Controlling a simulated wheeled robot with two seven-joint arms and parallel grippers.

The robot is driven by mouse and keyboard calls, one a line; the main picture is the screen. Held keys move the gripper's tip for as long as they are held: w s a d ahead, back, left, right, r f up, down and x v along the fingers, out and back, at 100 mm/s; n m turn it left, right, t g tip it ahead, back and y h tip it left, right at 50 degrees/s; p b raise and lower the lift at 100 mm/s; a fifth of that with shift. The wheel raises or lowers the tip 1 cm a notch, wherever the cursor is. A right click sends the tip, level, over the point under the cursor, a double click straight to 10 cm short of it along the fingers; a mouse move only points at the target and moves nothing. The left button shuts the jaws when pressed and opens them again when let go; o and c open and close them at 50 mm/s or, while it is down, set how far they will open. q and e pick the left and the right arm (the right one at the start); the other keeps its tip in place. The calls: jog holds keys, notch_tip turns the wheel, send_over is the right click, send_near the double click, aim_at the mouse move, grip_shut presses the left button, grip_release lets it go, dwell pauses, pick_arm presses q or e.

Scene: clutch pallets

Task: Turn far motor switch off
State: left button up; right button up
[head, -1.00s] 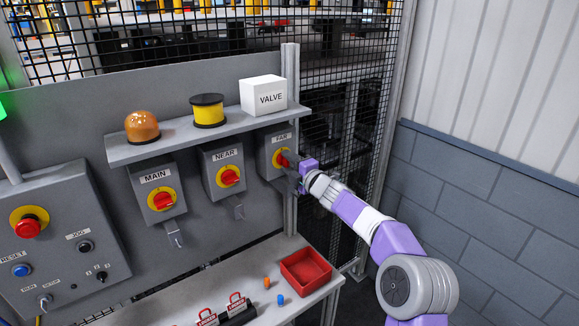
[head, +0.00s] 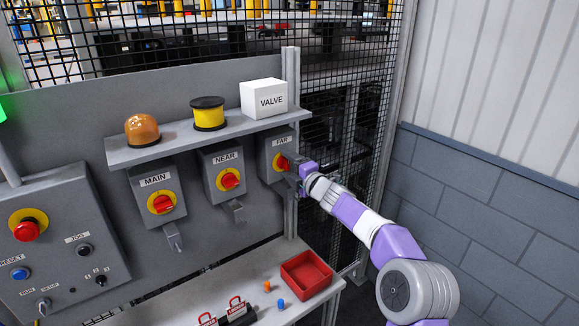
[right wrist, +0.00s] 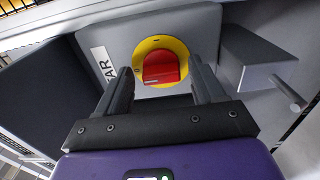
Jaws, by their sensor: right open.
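The far motor switch is a grey box labelled FAR (head: 280,141), rightmost under the shelf. Its red knob (right wrist: 160,68) sits on a round yellow plate (right wrist: 182,48). My right gripper (head: 290,171) is at this switch. In the right wrist view the gripper (right wrist: 163,78) is open, with one dark finger on each side of the knob, and nothing is clamped. I cannot tell whether either finger touches the knob. In the head view the gripper partly hides the knob. My left gripper is not in view.
The NEAR switch (head: 228,181) and MAIN switch (head: 161,203) hang to the left. Above is a shelf (head: 172,138) with an amber beacon (head: 142,130), yellow spool (head: 208,114) and VALVE box (head: 263,98). Below, a red tray (head: 306,275) stands on the bench. Mesh fence is at right.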

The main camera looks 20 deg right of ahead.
jog(key=shift+s, duration=0.1)
jog(key=b+v, duration=0.2)
jog(key=v, duration=0.5)
jog(key=shift+s, duration=0.2)
jog(key=shift+d, duration=0.1)
